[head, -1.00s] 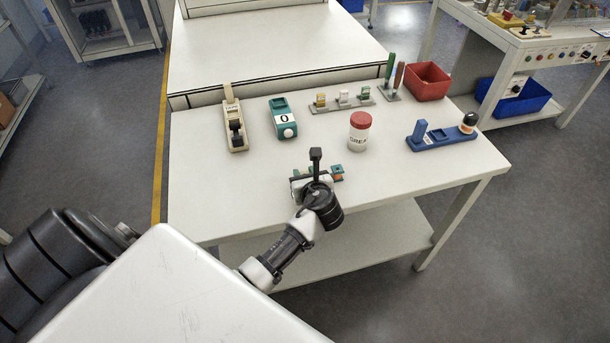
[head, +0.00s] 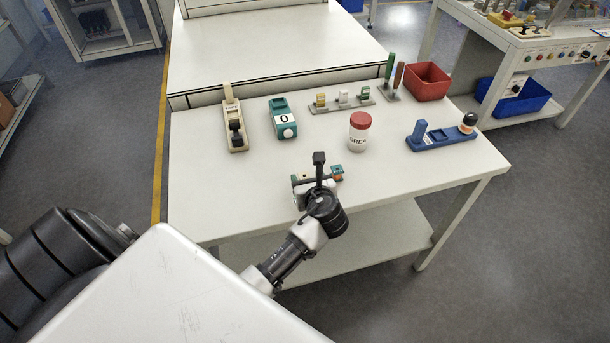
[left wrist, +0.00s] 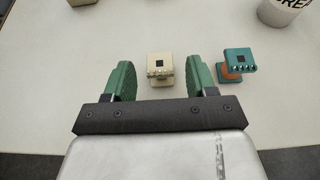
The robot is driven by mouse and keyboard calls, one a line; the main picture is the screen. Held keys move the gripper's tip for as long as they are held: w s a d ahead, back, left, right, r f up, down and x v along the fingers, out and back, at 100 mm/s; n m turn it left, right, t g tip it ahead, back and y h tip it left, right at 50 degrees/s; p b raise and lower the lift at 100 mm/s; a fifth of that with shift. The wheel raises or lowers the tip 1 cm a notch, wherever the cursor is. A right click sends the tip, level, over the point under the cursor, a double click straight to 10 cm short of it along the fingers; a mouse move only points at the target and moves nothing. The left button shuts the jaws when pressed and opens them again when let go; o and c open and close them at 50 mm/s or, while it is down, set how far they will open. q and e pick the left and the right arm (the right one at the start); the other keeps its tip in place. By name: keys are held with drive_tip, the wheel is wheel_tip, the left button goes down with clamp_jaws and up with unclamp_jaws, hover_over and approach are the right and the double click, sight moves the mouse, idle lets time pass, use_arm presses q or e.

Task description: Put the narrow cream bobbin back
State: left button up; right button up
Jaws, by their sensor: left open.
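The cream bobbin (left wrist: 160,66), small with a square flange and a dark square hole, stands on the white table in the left wrist view. My left gripper (left wrist: 158,78) is open, its green fingers on either side of the bobbin with gaps at both sides. In the head view my left gripper (head: 317,182) is near the table's front edge, and the wrist largely hides the bobbin. A teal bobbin with an orange core (left wrist: 238,66) stands just right of the right finger; it also shows in the head view (head: 337,171). My right gripper is not in view.
A grey rack (head: 350,105) with several small pieces lies at the back. A red-lidded jar (head: 360,131), a teal device (head: 283,118), a cream device (head: 234,128), a blue stand (head: 445,138) and a red bin (head: 428,82) stand around. The table's front left is clear.

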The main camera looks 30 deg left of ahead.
use_arm(q)
drive_tip(key=v, duration=0.9)
drive_tip(key=shift+s+d+r, duration=0.15)
drive_tip(key=shift+s+d, duration=0.05)
drive_tip(key=d+f+n+t+h, duration=0.2)
drive_tip(key=d+f+n+h, duration=0.4)
drive_tip(key=f+n+h, duration=0.25)
drive_tip(key=s+f+n+g+h, duration=0.1)
drive_tip(key=s+f+n+g, duration=0.35)
drive_tip(key=f, duration=1.05)
drive_tip(key=s+a+f+n+g, duration=0.1)
drive_tip(key=s+a+f+n, duration=0.1)
drive_tip(key=s+f, duration=0.5)
drive_tip(key=s+a+f+n+g, duration=0.2)
drive_tip(key=s+f+n, duration=0.3)
drive_tip(key=s, duration=1)
drive_tip(key=s+a+f+n+g, duration=0.2)
drive_tip(key=s+f+n, duration=0.1)
drive_tip(key=s+f, duration=0.6)
drive_tip(key=shift+s+n+h, duration=0.35)
drive_tip(key=shift+s+n, duration=0.05)
drive_tip(key=shift+s, duration=0.55)
